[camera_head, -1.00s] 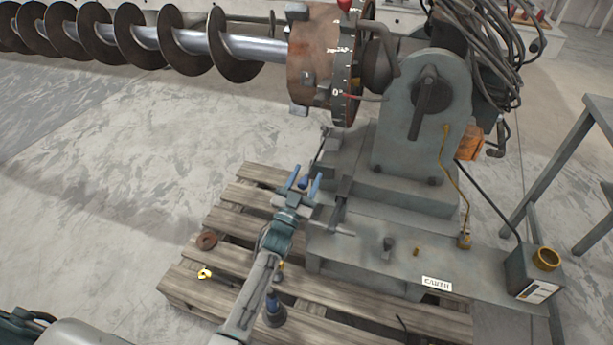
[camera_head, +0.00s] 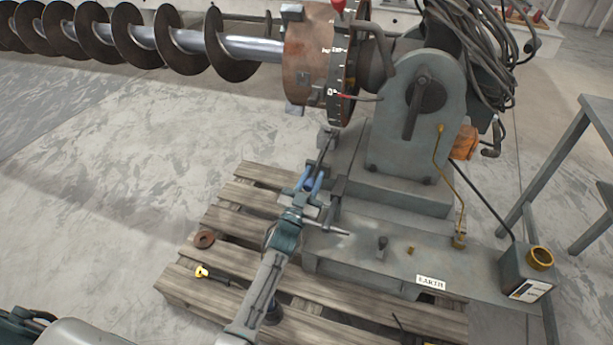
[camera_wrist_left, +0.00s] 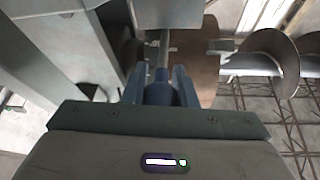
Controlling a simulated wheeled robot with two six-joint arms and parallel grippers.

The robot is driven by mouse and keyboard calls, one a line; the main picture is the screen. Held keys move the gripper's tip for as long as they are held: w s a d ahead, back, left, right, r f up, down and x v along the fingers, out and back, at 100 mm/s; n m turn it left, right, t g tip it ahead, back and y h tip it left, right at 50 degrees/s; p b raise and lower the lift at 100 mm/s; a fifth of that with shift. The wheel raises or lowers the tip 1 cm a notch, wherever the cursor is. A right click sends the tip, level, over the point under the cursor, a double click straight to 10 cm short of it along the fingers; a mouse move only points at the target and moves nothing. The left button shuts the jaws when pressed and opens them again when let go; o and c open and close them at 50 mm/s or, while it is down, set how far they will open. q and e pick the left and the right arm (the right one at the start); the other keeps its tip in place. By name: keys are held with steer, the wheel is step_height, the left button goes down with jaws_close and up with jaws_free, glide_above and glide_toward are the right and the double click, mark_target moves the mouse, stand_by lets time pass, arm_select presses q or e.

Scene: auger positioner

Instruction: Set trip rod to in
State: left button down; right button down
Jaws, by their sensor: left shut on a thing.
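The trip rod (camera_head: 323,150) is a thin dark rod that slants down from the base of the grey machine towards my left arm. Its blue knob (camera_wrist_left: 160,93) sits at its near end. My left gripper (camera_head: 311,179) has its blue fingers shut on this knob, one on each side. In the left wrist view the rod runs straight away from the knob, between the fingertips (camera_wrist_left: 162,72), towards the machine. The rod's far end is partly hidden by the machine.
The grey positioner (camera_head: 395,140) stands over a wooden pallet (camera_head: 235,220). A rusty chuck (camera_head: 305,60) holds the long auger (camera_head: 165,40) above and left. A rusty ring (camera_head: 204,239) and a yellow-ended tool (camera_head: 203,272) lie on the pallet. Floor at left is clear.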

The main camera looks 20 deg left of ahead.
arm_select(q)
steer(key=shift+d+f, duration=0.1)
steer(key=shift+d, duration=0.85)
steer(key=c, duration=1.5)
jaws_free()
steer(key=o, duration=0.3)
steer(key=shift+d, duration=0.3)
steer(key=shift+o, duration=0.2)
arm_select(e)
steer(key=shift+d+r, duration=0.15)
steer(key=shift+d, duration=0.6)
arm_select(q)
steer(key=shift+a, duration=0.1)
steer(key=v, duration=1)
steer(key=shift+s, duration=0.4)
arm_select(e)
steer(key=shift+w+a+f, duration=0.1)
steer(key=shift+a+f, duration=0.1)
